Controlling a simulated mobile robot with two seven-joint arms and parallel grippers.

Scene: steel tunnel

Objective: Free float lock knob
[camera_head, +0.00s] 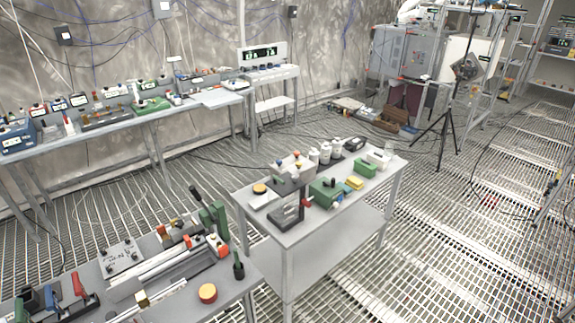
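I cannot tell which part is the float lock knob. The near-left bench (240,290) carries a long rail-like device (165,270) with orange-red parts at its right end. A green lever press (214,217) with a dark handle stands behind that end. A grey plate with several small knobs (121,260) lies left of the rail device. Neither of my grippers shows in the head view.
A middle table (300,232) holds a dark stand (288,205), a green device (325,192), white bottles and a yellow block (354,183). A long instrument bench (105,130) runs along the left wall. A black tripod (440,130) stands at right. Grated floor (440,250) at lower right is clear.

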